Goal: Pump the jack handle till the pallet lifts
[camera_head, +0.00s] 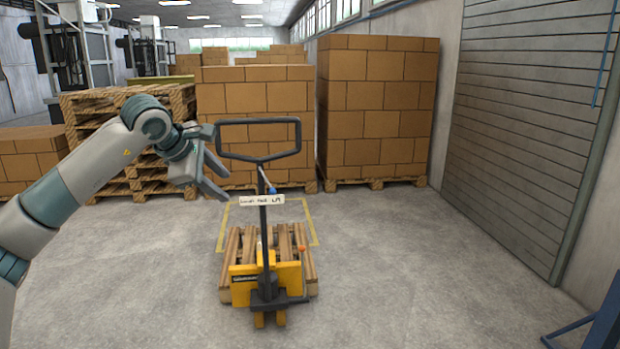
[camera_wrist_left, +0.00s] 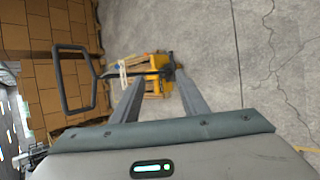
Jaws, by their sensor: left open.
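The pallet jack (camera_head: 249,283) has a yellow body and stands at the front of a small wooden pallet (camera_head: 231,252) on the floor. Its dark handle (camera_head: 258,122) is a loop on a shaft, standing upright. The handle loop also shows in the left wrist view (camera_wrist_left: 58,76), with the yellow body beyond my fingers. My left gripper (camera_head: 228,188) is open and empty, left of the shaft and below the loop's left side. It appears apart from the handle. The pallet looks low on the floor; any gap under it is too small to tell. My right gripper is out of view.
A yellow floor outline (camera_head: 314,228) surrounds part of the pallet. Stacked cartons (camera_head: 376,100) on pallets and a stack of empty pallets (camera_head: 115,105) stand behind. A shuttered wall (camera_head: 520,130) is at right. The concrete floor around the jack is clear.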

